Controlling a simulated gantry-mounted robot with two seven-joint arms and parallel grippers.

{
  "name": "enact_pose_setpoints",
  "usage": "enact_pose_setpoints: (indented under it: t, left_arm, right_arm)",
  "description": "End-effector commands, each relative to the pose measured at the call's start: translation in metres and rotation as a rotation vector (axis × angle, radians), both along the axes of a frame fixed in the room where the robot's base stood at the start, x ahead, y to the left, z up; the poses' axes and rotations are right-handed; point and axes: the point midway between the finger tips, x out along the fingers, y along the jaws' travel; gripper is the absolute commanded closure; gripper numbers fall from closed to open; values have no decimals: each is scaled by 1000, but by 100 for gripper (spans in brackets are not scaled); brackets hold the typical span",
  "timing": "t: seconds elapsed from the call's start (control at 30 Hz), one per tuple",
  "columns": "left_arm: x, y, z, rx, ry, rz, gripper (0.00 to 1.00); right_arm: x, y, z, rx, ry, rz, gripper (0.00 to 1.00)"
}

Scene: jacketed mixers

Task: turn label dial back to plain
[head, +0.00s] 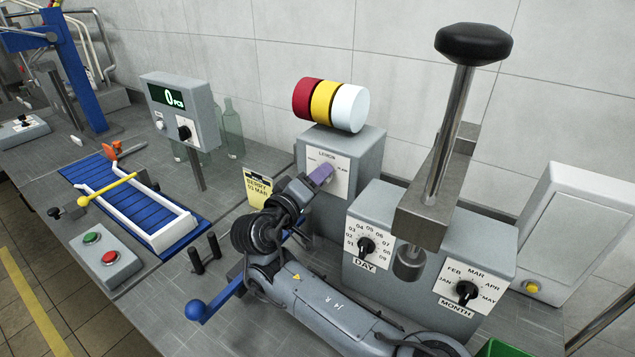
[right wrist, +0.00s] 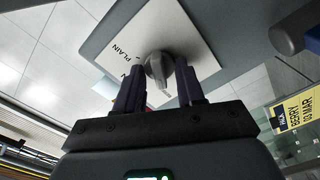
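The label dial is a grey knob (right wrist: 160,68) on a white plate (right wrist: 137,38) marked PLAIN in the right wrist view. In the head view this plate (head: 343,175) is on the grey box under the coloured rolls, with LEMON at its top. My right gripper (head: 321,177) is at the plate and hides the knob there. In the right wrist view my right gripper's dark fingers (right wrist: 162,82) stand on either side of the knob, very close to it. I cannot tell whether they press on it. My left gripper is not in view.
Red, yellow and white rolls (head: 331,104) sit on the dial's box (head: 368,153). A box with DAY and MONTH dials (head: 432,257) and a black-knobbed lever (head: 473,45) stands to the right. A yellow BERRY 03 MAR card (head: 258,188) is close left of my gripper.

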Motion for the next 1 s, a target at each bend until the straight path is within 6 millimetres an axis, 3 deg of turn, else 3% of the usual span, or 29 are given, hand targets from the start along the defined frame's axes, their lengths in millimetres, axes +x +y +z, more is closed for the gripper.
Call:
enact_pose_setpoints:
  t: [0.2,0.47,1.0]
  left_arm:
    - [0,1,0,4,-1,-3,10]
    - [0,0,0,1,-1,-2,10]
    - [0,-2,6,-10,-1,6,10]
  right_arm:
    - [0,0,0,0,0,0,62]
    - [0,0,0,0,0,1,100]
    - [-1,1,1,75,-47,0,100]
